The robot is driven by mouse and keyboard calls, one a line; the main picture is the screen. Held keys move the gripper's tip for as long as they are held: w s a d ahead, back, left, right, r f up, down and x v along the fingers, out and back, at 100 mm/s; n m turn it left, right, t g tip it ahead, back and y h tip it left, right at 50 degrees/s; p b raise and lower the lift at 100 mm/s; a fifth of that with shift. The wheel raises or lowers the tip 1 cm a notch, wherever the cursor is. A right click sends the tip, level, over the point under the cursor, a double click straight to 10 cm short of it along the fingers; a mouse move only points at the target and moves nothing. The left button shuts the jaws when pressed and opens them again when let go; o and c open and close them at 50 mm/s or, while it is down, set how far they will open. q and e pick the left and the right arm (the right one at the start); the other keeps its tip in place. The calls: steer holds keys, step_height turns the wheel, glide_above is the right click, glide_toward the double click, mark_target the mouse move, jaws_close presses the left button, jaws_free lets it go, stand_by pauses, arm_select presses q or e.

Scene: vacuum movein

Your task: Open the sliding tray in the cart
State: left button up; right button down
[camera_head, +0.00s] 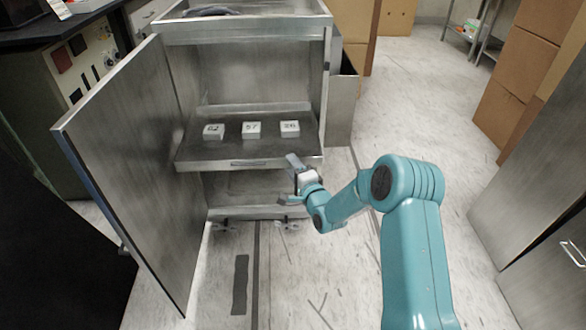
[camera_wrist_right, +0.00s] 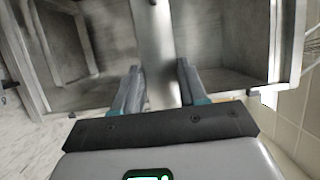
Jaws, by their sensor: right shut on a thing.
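The metal cart (camera_head: 244,30) stands upright with its left door (camera_head: 125,160) swung open. Inside it is a grey sliding tray (camera_head: 215,150) with a handle slot in its front edge; how far it sits out of the cart is hard to tell. My right gripper (camera_head: 294,163) is at the right part of the tray's front edge. In the right wrist view, its two fingers (camera_wrist_right: 160,88) are shut on a pale metal strip (camera_wrist_right: 155,45), which looks like the tray's front edge. My left gripper is not in view.
Three small white numbered blocks (camera_head: 251,130) lie on the tray. A dark counter (camera_head: 60,30) stands at the left, and cardboard boxes (camera_head: 520,80) stand at the right. The floor (camera_head: 415,110) between cart and boxes is clear.

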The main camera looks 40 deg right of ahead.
steer(key=shift+d+r, duration=0.1)
steer(key=shift+r, duration=0.3)
steer(key=c, duration=0.7)
jaws_free()
steer(key=shift+s+a+f+p, duration=0.1)
steer(key=shift+s+a+p, duration=0.4)
steer(key=shift+s, duration=2.2)
steer(key=shift+s+a+f+p, duration=0.1)
steer(key=shift+s+a+p, duration=0.45)
steer(key=shift+s, duration=2.1)
steer(key=shift+s+a+f+p, duration=0.1)
steer(key=shift+s+a+p, duration=0.4)
steer(key=shift+s, duration=2.2)
steer(key=shift+d+r, duration=0.1)
steer(key=shift+d, duration=0.05)
